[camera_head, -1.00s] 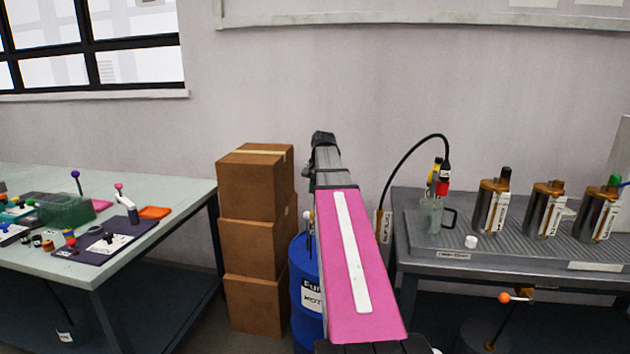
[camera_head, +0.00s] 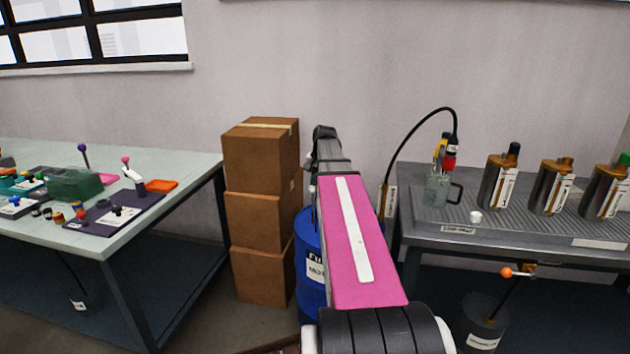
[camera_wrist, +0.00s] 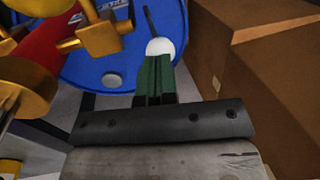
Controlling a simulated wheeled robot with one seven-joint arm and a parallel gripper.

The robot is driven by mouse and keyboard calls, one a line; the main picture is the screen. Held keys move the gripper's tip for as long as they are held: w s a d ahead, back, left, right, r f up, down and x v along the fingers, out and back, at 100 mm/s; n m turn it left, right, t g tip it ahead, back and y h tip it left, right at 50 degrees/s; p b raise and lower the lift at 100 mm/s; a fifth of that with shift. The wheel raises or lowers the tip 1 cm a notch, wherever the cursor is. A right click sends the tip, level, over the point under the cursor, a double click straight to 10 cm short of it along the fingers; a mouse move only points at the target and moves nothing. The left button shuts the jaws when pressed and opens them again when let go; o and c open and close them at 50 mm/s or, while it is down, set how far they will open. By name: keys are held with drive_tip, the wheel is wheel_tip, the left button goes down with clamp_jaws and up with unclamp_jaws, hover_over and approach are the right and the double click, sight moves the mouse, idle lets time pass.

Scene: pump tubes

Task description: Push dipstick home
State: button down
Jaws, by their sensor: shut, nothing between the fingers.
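In the wrist view my gripper (camera_wrist: 155,78) is shut, its two dark green fingers side by side with nothing between them. A white ball knob (camera_wrist: 160,47), which looks like the dipstick's, sits right at the fingertips; I cannot tell whether they touch. A thin dark rod (camera_wrist: 149,20) shows just beyond the knob, over the blue drum (camera_wrist: 95,72). How deep the stick sits cannot be seen. In the head view the drum (camera_head: 312,275) is mostly hidden behind my pink arm, and the gripper is out of sight.
Yellow metal fittings (camera_wrist: 100,35) and a red part (camera_wrist: 40,50) stand close at the gripper's left. Stacked cardboard boxes (camera_head: 262,210) stand left of the drum and close on the right in the wrist view. Benches flank it: left (camera_head: 150,215), right (camera_head: 520,235).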

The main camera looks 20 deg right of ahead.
drive_tip(key=shift+f, duration=1.8)
drive_tip(key=shift+r, duration=0.1)
